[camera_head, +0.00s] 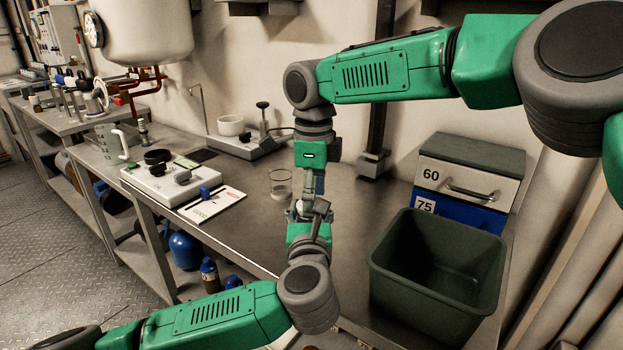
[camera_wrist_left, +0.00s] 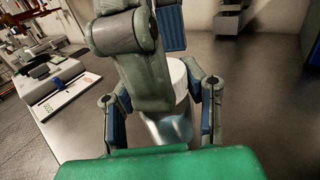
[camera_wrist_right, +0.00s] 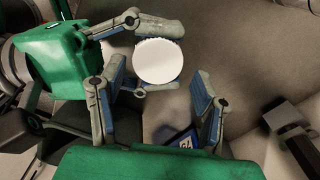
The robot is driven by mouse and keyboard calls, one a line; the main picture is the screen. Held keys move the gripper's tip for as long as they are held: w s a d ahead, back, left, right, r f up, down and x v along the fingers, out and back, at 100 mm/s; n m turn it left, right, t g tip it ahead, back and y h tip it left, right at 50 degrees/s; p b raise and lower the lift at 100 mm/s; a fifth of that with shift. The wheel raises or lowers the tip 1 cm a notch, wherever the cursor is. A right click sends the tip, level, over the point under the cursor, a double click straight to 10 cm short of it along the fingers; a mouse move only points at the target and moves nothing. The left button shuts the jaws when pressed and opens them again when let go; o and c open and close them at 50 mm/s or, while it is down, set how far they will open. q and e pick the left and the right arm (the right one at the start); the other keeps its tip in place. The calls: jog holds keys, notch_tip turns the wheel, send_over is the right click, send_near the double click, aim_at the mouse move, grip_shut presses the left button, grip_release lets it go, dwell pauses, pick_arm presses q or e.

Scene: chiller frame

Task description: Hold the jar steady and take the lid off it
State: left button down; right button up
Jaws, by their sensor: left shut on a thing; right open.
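The jar shows in the left wrist view as a clear glass body (camera_wrist_left: 172,128) with a white lid (camera_wrist_left: 180,76) on top. My left gripper (camera_head: 308,212) is shut on the jar; its fingers are on either side of it in its wrist view. My right gripper (camera_head: 309,182) points down from above and is open. In the right wrist view the round white lid (camera_wrist_right: 158,61) lies beyond and between the right fingers (camera_wrist_right: 157,103), with a gap on each side. A right finger hides part of the jar in the left wrist view. In the head view the grippers mostly hide the jar.
A clear glass beaker (camera_head: 281,184) stands on the bench close left of the grippers. A dark green bin (camera_head: 437,275) is at the right, before a drawer box (camera_head: 470,170). A white instrument (camera_head: 165,180) and a card (camera_head: 212,206) lie left. Bench behind the grippers is partly clear.

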pick_arm(q)
jog(key=shift+d, duration=0.2)
pick_arm(e)
jog(key=shift+d+f, duration=0.15)
jog(key=shift+f, duration=0.5)
pick_arm(q)
jog(key=shift+a, duration=0.15)
jog(key=shift+a, duration=0.15)
pick_arm(e)
jog(key=shift+a, duration=0.25)
jog(key=c, duration=1.2)
pick_arm(q)
jog(key=c, duration=0.9)
grip_release()
pick_arm(e)
jog(key=shift+d, duration=0.1)
pick_arm(q)
jog(key=shift+d, duration=0.2)
